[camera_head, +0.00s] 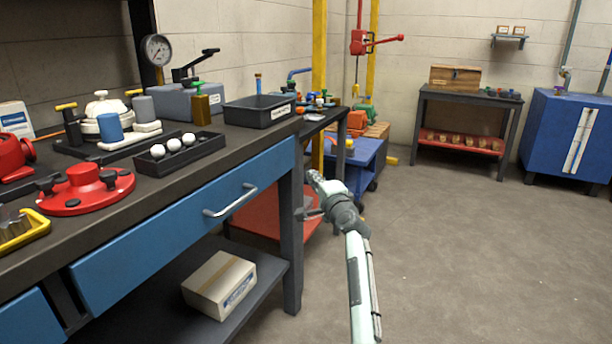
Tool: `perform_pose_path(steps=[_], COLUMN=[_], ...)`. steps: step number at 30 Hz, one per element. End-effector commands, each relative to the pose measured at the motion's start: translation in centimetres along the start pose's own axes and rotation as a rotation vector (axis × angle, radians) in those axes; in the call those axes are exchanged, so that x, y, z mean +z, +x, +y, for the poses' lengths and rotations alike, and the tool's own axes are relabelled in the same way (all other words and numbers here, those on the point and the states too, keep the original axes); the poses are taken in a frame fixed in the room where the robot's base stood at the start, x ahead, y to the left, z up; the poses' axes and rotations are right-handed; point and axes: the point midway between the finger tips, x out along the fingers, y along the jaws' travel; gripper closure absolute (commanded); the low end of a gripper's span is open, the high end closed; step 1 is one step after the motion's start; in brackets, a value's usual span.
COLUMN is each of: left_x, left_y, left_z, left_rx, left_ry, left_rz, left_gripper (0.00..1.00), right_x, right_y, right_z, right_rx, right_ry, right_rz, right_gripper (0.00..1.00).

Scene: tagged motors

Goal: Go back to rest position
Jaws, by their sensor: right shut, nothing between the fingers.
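My right gripper (312,180) shows near the middle of the head view, at the end of my right arm, which comes up from the bottom edge. It is shut and empty. It appears just right of the workbench's front corner, in front of the red lower shelf behind; the exact distance cannot be told. My left gripper and left arm are not in view.
A dark workbench with a blue drawer (185,225) fills the left, holding a red flanged part (86,188), a tray of white balls (178,152) and a black bin (259,110). A carton (219,284) lies on its lower shelf. Open floor (480,250) lies right.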

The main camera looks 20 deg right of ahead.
Motion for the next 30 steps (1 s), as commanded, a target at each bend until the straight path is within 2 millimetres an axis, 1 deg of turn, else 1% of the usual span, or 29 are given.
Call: perform_pose_path(steps=[4, 6, 8, 11, 12, 14, 15, 17, 18, 20, 21, 23, 24, 26, 27, 29, 30], left_x=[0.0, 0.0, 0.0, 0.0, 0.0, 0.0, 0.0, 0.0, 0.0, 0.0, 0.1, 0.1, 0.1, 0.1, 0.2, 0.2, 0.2], left_y=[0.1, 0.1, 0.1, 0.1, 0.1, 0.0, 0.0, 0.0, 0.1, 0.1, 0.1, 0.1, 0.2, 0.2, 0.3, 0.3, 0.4], left_z=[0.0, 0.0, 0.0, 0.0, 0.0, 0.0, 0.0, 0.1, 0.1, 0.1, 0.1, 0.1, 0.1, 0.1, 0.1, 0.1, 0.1], left_rx=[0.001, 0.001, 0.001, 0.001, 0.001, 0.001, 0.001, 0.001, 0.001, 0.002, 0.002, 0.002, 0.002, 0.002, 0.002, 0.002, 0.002], left_ry=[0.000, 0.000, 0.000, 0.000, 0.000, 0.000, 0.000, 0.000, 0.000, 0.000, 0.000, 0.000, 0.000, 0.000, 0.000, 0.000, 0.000], left_rz=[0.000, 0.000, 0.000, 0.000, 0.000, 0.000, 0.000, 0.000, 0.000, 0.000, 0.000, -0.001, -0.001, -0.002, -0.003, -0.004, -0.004], left_gripper=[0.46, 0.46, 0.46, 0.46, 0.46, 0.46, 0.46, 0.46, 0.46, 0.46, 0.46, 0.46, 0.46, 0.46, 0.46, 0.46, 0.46], right_x=[0.0, 0.0, 0.2, 0.8, 1.2, 1.7, 2.1, 2.5, 2.8, 3.1, 3.2, 3.4, 3.4, 3.4, 3.3, 3.2, 3.1], right_y=[-0.3, -0.6, -1.3, -3.7, -5.1, -7.7, -9.6, -12.7, -14.9, -18.3, -20.7, -24.6, -27.2, -31.2, -33.9, -37.5, -39.8], right_z=[0.0, 0.6, 2.1, 6.3, 8.5, 12.2, 14.6, 18.0, 20.1, 23.2, 25.1, 27.7, 29.3, 31.4, 32.5, 33.8, 34.5], right_rx=[0.001, 0.013, 0.043, 0.136, 0.186, 0.269, 0.325, 0.407, 0.460, 0.537, 0.586, 0.658, 0.704, 0.771, 0.810, 0.862, 0.891], right_ry=[-0.001, -0.020, -0.068, -0.222, -0.304, -0.438, -0.530, -0.662, -0.745, -0.867, -0.945, -1.056, -1.128, -1.229, -1.291, -1.375, -1.422], right_rz=[0.000, -0.005, -0.018, -0.066, -0.095, -0.149, -0.191, -0.257, -0.305, -0.380, -0.433, -0.518, -0.576, -0.668, -0.729, -0.818, -0.872], right_gripper=[1.00, 1.00, 1.00, 1.00, 1.00, 1.00, 1.00, 1.00, 1.00, 1.00, 1.00, 1.00, 1.00, 1.00, 1.00, 1.00, 1.00])
